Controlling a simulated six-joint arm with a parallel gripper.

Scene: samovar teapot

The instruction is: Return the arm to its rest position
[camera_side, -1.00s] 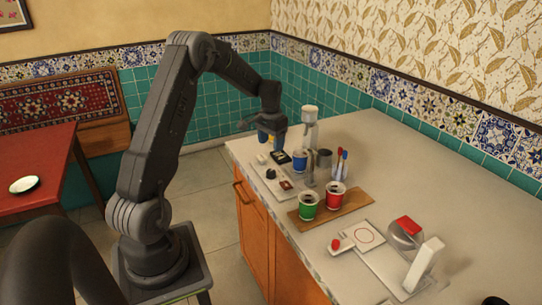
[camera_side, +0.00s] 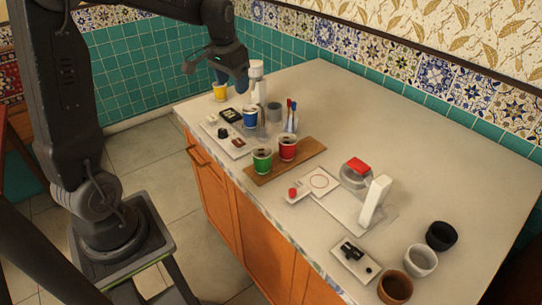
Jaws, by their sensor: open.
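My gripper (camera_side: 231,80) is at the top left of the side view, at the far end of the counter. It is open, its bluish fingers pointing down with nothing seen between them. It is just above and right of the yellow cup (camera_side: 219,93) in the picture, and above the blue cup (camera_side: 250,117). Whether it touches either cup cannot be told. My arm rises from its stand at the left and is cut off by the top edge of the view.
A white-topped tap or dispenser (camera_side: 256,80) stands close beside my gripper. A green cup (camera_side: 262,161) and a red cup (camera_side: 288,149) stand on a wooden board (camera_side: 300,161). Several bowls are at the near right.

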